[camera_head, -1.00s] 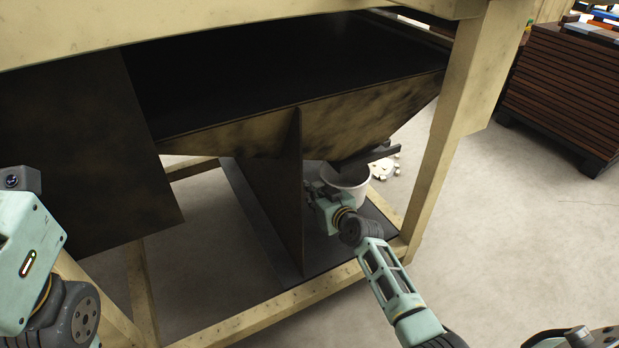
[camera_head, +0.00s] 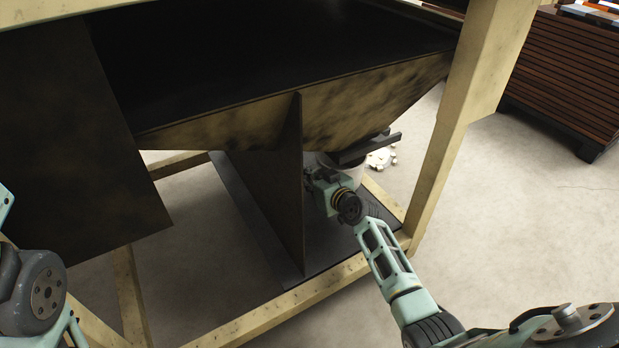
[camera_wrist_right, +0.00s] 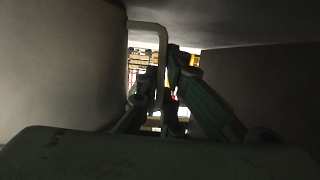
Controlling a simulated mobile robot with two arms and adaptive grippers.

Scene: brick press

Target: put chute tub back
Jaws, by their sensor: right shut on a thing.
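Whether the tub touches the base board is hidden. My left gripper is out of view; only part of that arm shows at the left edge.
The dark upright panel (camera_head: 291,195) stands close left of the right gripper. A wooden post (camera_head: 455,125) and a low front beam (camera_head: 290,305) frame the space. A slatted brown stack (camera_head: 565,75) stands at the right. Open floor (camera_head: 520,215) lies right of the frame.

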